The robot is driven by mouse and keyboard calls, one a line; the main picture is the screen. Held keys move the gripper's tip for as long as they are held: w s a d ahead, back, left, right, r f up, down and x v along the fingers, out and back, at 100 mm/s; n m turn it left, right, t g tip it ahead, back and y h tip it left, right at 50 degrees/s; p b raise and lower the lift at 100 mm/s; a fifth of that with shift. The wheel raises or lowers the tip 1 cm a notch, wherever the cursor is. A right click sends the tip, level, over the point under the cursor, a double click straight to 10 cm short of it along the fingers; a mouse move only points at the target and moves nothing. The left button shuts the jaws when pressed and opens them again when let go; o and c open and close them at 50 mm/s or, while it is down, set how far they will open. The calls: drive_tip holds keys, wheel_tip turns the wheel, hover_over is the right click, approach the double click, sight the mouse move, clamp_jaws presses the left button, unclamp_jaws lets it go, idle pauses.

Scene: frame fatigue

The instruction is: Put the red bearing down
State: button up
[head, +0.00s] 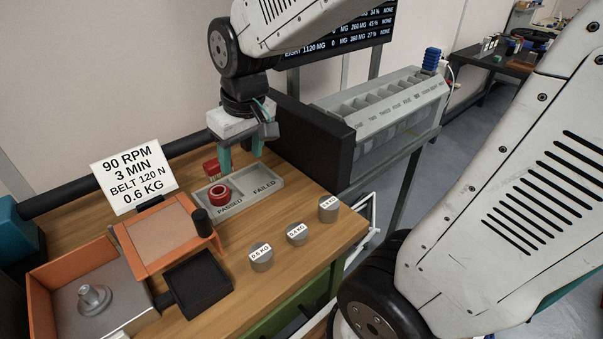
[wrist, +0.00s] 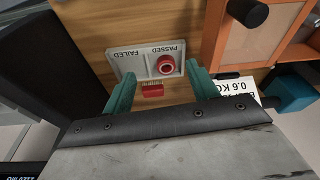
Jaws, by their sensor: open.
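The red bearing (head: 219,194) sits in the PASSED side of the grey two-part tray (head: 265,183). It also shows in the wrist view (wrist: 166,65), lying flat on the PASSED side, with the FAILED side empty. My gripper (head: 241,161) is open and empty above the back edge of the tray. In the wrist view the teal fingers of my gripper (wrist: 159,88) are spread wide apart, and the bearing lies beyond their tips, clear of both.
Several grey weights (head: 261,259) stand along the front. An orange frame (head: 165,237), a black pad (head: 198,285) and a sign (head: 133,174) are to the left. A dark panel (head: 310,140) rises at right.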

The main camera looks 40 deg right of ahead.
drive_tip(key=s+d+r, duration=0.1)
drive_tip(key=s, duration=0.7)
drive_tip(key=s+r+m+g, duration=0.1)
drive_tip(key=s+r, duration=0.1)
drive_tip(key=s, duration=0.6)
drive_tip(key=shift+s+d+r, duration=0.3)
drive_tip(key=shift+d, duration=0.05)
